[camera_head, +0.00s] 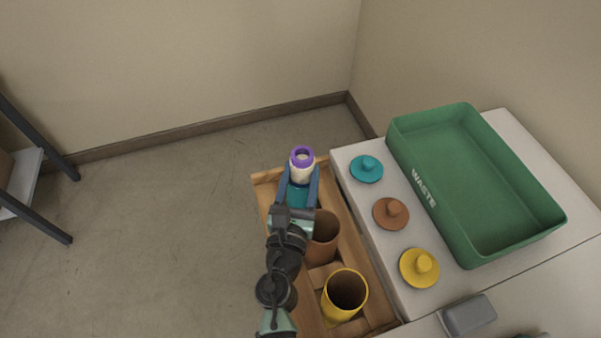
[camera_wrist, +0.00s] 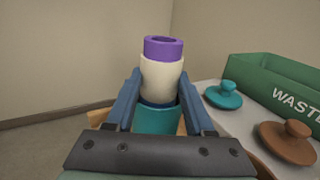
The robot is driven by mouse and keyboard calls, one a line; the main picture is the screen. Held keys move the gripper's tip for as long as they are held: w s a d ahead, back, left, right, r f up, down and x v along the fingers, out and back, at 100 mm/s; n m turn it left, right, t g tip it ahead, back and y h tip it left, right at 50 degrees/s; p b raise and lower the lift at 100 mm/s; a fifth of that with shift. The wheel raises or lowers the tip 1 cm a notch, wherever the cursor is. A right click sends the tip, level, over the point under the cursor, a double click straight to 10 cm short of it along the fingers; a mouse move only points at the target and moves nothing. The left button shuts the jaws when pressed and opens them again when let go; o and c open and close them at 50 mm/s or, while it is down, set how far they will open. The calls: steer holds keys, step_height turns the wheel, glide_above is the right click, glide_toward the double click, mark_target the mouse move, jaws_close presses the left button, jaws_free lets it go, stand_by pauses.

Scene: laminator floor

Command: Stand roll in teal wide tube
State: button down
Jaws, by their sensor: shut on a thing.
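The roll (camera_head: 302,166) is cream with a purple top end and stands upright. My gripper (camera_head: 302,174) is shut on it, one blue finger on each side. The wrist view shows the roll (camera_wrist: 162,78) between the fingers of my gripper (camera_wrist: 160,88). Its lower end is at the mouth of the teal wide tube (camera_head: 298,194). In the wrist view the teal tube (camera_wrist: 155,120) is directly below the roll, and the roll appears partly inside it. How deep it goes is hidden. My arm covers part of the tube in the head view.
A wooden rack (camera_head: 352,260) also holds a brown tube (camera_head: 322,240) and a yellow tube (camera_head: 344,296). Teal (camera_head: 367,168), brown (camera_head: 391,213) and yellow (camera_head: 419,267) lids lie on the white table beside a green waste tray (camera_head: 425,190). Open floor lies left.

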jaws_free()
stand_by(0.3)
stand_by(0.4)
steer(key=shift+s+a, duration=0.2)
steer(key=shift+s, duration=1.05)
steer(key=shift+s+a, duration=0.2)
steer(key=shift+s, duration=1.05)
